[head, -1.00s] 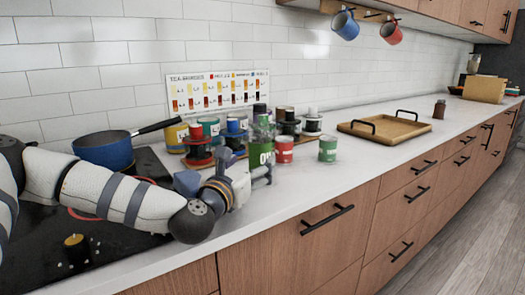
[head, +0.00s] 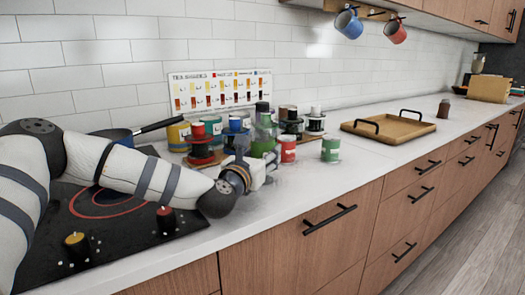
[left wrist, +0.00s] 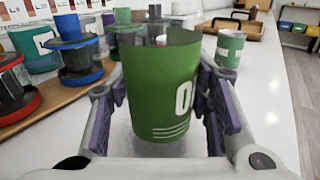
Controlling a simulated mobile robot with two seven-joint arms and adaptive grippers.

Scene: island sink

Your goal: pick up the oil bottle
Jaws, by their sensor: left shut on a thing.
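The oil bottle (head: 262,146) has a green label with white lettering and a clear upper part. It stands upright at the front of the group of containers on the white counter. In the left wrist view the bottle (left wrist: 161,90) fills the middle, between the purple-padded fingers. My left gripper (head: 266,163) is shut on its sides; the gripper also shows in the left wrist view (left wrist: 163,105). Whether the bottle's base touches the counter is hard to tell. My right gripper is not in view.
A wooden tray (head: 390,129) is farther right. The stove (head: 120,220) and blue pan lie left.

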